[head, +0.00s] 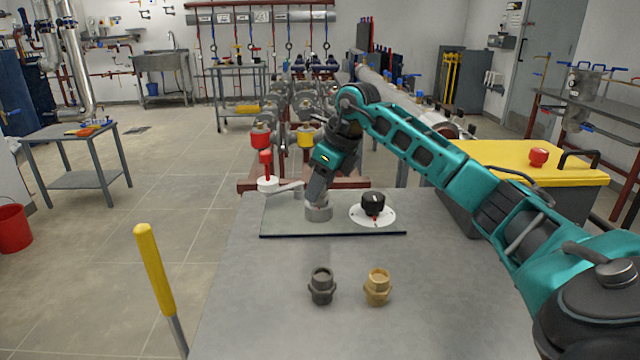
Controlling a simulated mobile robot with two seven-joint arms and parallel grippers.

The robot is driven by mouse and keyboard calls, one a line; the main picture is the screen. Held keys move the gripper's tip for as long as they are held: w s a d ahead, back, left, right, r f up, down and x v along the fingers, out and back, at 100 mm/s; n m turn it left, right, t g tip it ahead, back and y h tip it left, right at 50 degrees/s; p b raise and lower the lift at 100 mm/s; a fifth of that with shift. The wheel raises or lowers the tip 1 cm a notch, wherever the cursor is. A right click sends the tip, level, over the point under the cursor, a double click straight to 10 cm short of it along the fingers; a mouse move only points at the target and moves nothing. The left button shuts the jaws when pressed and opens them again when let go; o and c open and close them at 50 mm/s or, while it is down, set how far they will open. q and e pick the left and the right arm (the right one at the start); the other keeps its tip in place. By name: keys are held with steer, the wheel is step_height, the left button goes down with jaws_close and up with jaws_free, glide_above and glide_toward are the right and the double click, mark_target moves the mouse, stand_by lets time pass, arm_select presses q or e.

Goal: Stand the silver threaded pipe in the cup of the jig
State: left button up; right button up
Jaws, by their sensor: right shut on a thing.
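The jig is a flat grey plate (285,228) at the back of the grey table. A short round grey cup (318,213) stands on it. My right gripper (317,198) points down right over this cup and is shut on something. The held thing is hidden by the fingers; its place fits the silver threaded pipe, but I cannot make out its outline or how deep it sits in the cup. My left gripper is not in view.
A dark grey fitting (321,286) and a brass fitting (377,287) stand on the table's front part. A black knob (373,204) on a white dial and a red-handled lever (266,170) flank the cup. A yellow post (154,268) stands left of the table.

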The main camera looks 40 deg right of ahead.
steer(key=shift+f, duration=0.4)
stand_by(0.5)
steer(key=o, duration=1.3)
steer(key=p+v, duration=0.2)
steer(key=v, duration=1.1)
steer(key=shift+a, duration=0.1)
